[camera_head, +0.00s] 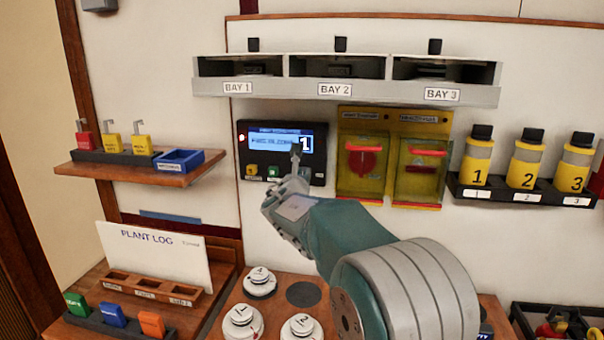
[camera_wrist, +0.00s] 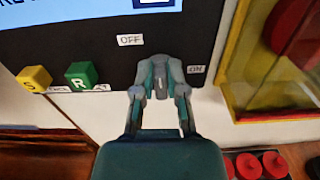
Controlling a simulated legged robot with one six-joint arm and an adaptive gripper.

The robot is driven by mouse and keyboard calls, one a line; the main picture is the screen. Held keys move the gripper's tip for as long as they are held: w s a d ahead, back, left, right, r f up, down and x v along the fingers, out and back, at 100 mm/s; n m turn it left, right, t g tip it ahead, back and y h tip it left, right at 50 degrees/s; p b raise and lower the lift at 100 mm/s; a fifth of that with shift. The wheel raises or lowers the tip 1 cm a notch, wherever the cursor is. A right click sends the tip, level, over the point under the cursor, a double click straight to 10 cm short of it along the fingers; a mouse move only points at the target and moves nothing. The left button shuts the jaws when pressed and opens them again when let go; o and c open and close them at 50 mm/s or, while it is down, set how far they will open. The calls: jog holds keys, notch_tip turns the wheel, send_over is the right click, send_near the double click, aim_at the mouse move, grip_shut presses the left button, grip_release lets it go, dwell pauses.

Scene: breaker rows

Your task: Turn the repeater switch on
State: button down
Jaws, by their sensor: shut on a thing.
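The black panel (camera_head: 258,173) with a lit blue display (camera_head: 268,143) and a "1" label is on the wall. In the wrist view the panel (camera_wrist: 110,50) shows an OFF label (camera_wrist: 130,40) above left of my gripper (camera_wrist: 160,80) and an ON label (camera_wrist: 195,69) to its right. My gripper is shut on a small grey switch lever (camera_wrist: 161,88), mostly hidden by the fingers. The lever's exact angle cannot be told. In the head view my gripper (camera_head: 296,158) reaches the panel's lower right part.
A yellow S button (camera_wrist: 35,79) and a green R button (camera_wrist: 81,75) sit left of my gripper. Yellow-framed clear covers (camera_head: 364,166) are close on the right. The bay shelf (camera_head: 345,92) is above, and white numbered knobs (camera_head: 260,281) are on the desk below.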

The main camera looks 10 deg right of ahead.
jog(key=shift+r, duration=0.1)
dwell(0.3)
jog(key=m, duration=0.3)
jog(key=shift+d+m, duration=0.25)
jog(key=shift+m, duration=0.15)
jog(key=m, duration=0.4)
jog(key=f+m, duration=0.1)
jog(key=m, duration=0.8)
jog(key=shift+s+d+f+m, duration=0.1)
jog(key=shift+d+f+m, duration=0.1)
jog(key=shift+d+m, duration=0.2)
